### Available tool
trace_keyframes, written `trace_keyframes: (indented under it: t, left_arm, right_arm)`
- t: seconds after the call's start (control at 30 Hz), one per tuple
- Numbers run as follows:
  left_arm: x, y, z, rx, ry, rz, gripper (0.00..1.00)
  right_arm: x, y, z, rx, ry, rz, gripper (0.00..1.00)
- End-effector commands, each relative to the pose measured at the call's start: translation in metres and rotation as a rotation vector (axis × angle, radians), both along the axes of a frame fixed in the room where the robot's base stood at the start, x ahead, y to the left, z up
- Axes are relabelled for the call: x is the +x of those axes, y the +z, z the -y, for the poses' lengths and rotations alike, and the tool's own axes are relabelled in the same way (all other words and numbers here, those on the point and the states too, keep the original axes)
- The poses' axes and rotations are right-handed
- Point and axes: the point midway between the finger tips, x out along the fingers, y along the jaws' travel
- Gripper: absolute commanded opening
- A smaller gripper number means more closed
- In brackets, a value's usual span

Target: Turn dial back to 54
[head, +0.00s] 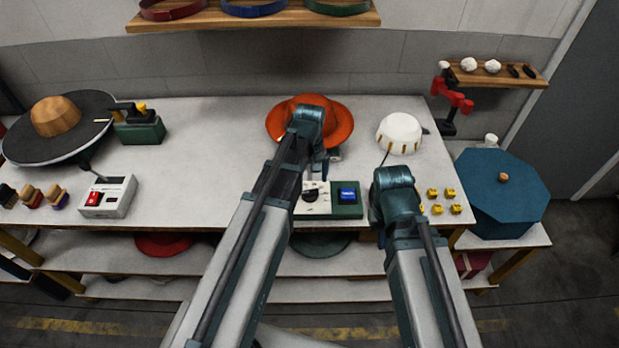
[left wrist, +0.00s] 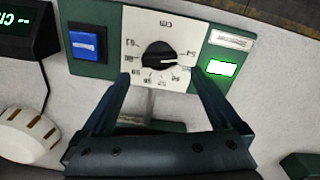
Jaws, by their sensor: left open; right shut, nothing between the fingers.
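The dial is a black round knob (left wrist: 158,55) on a white scale plate (left wrist: 150,22) in the left wrist view, where it appears upside down. Its white pointer mark points right and slightly down, near the right-hand end of the numbers; the exact reading is too small to tell. My left gripper (left wrist: 160,76) is open, its fingers either side of the knob's near edge, apart from it. In the head view the knob (head: 311,194) shows beside my left arm, which hides most of the left gripper (head: 312,168). My right gripper (head: 383,160) is shut, its fingers mostly hidden by its wrist.
A blue button (left wrist: 87,42) and a lit green window (left wrist: 221,68) flank the dial on the green box (head: 347,210). An orange hat (head: 340,125) stands behind it. A white dome (head: 399,134) and yellow blocks (head: 455,209) lie right.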

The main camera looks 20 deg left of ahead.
Motion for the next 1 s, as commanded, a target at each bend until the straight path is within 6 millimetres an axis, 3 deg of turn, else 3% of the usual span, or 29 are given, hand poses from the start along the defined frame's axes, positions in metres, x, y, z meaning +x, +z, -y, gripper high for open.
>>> trace_keyframes:
  t: [0.03,0.5,0.67,1.0]
  left_arm:
    - [0.0,0.016,0.0,0.0,0.0,0.0,0.97]
    - [0.0,0.084,0.0,0.0,0.001,0.0,0.97]
    - [0.0,0.093,0.0,0.0,0.001,0.0,0.97]
    - [0.0,0.093,0.0,0.0,0.001,0.0,0.97]
  right_arm:
    - [0.0,0.016,0.0,0.0,0.0,0.0,0.0]
    - [0.0,0.084,0.0,0.001,-0.001,0.0,0.0]
    - [0.0,0.093,0.0,0.001,-0.004,0.0,0.0]
    - [0.0,0.092,0.0,0.001,-0.005,0.0,0.0]
